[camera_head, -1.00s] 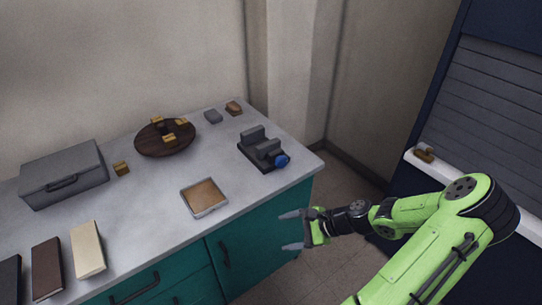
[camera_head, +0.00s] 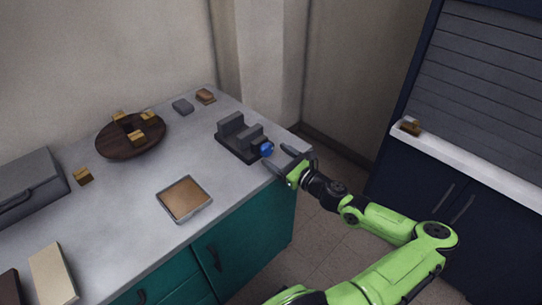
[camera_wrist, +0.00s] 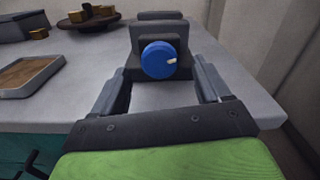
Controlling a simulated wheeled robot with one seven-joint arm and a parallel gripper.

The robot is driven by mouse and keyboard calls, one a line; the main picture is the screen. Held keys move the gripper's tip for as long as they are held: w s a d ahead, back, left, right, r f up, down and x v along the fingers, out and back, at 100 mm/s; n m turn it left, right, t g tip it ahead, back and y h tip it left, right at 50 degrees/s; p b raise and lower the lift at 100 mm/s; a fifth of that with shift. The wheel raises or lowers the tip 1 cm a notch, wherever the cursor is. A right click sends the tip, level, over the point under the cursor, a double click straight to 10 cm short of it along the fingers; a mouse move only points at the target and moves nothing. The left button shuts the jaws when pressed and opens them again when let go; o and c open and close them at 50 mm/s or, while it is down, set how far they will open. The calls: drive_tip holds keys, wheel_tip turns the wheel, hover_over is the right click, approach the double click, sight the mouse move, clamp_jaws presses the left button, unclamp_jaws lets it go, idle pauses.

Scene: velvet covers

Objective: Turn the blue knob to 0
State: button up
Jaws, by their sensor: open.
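The blue knob (camera_head: 266,149) sits on the front of a dark grey stepped device (camera_head: 238,137) near the right corner of the counter. In the wrist view the knob (camera_wrist: 159,60) faces me, with a white pointer mark towards its right side. No number markings are readable. My gripper (camera_head: 279,159) is open at the counter's right edge, close to the knob. In the wrist view its fingers (camera_wrist: 160,92) stand to the left and right, with the knob beyond and between them. I cannot tell that either finger touches it.
A square tray (camera_head: 161,198) lies on the counter (camera_head: 150,235) left of my gripper. A round dark board (camera_head: 112,149) with several small blocks is further back. A grey case (camera_head: 28,184) stands at left. A grey block (camera_head: 182,106) and a brown one (camera_head: 205,96) lie behind the device.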

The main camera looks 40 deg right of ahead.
sight(269, 151)
drive_tip(key=shift+w, duration=1.55)
drive_tip(key=shift+c, duration=0.4)
drive_tip(key=c, duration=1)
drive_tip(key=shift+o, duration=0.2)
drive_tip(key=shift+n, duration=0.3)
